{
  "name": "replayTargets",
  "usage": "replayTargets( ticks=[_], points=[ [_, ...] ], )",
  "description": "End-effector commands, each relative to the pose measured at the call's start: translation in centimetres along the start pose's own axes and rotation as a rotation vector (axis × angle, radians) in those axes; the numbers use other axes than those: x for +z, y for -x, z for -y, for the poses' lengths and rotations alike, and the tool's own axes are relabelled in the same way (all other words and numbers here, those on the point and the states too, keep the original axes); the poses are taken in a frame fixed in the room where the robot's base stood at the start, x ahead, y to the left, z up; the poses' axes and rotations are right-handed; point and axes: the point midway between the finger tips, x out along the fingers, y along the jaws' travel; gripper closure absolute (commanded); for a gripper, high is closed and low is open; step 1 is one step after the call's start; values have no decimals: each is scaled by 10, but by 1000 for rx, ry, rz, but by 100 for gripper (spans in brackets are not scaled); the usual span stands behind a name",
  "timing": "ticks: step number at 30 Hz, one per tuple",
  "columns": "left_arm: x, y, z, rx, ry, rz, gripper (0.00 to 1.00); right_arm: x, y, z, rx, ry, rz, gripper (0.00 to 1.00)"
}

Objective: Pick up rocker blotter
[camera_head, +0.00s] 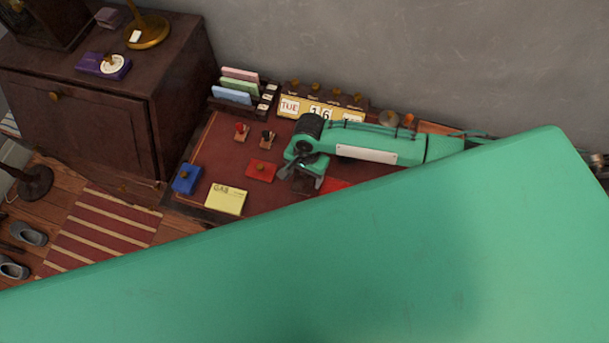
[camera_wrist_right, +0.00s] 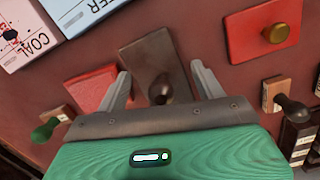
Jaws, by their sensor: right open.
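A dark grey-brown block with a dark knob on top, which looks like the rocker blotter (camera_wrist_right: 152,52), lies on the red desk top in the right wrist view. My right gripper (camera_wrist_right: 160,76) is open above it, one finger on each side of the block, with the knob between them. I cannot tell whether the fingers touch it. In the head view my right gripper (camera_head: 304,168) is over the middle of the desk and largely covers the block. My left gripper is not in view.
A red block with a brass knob (camera_head: 261,171) lies close beside the gripper. A blue block (camera_head: 185,179), a yellow card (camera_head: 226,199), small stamps (camera_head: 241,132), a card rack (camera_head: 238,91) and a calendar (camera_head: 308,107) stand around. My green arm hides the desk's front.

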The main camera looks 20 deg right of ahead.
Motion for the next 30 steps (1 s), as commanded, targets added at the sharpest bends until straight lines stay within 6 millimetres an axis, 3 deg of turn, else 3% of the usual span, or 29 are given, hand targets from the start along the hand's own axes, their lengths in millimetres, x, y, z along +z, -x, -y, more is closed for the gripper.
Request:
replayTargets(
  ticks=[5,12,23,30],
  points=[
    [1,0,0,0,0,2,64,0,0,0,0,0,0,31],
    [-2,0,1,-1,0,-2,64,0,0,0,0,0,0,74],
    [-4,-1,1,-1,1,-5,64,0,2,0,-1,1,0,74],
    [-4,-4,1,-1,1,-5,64,3,27,1,-5,2,0,74]
  ],
)
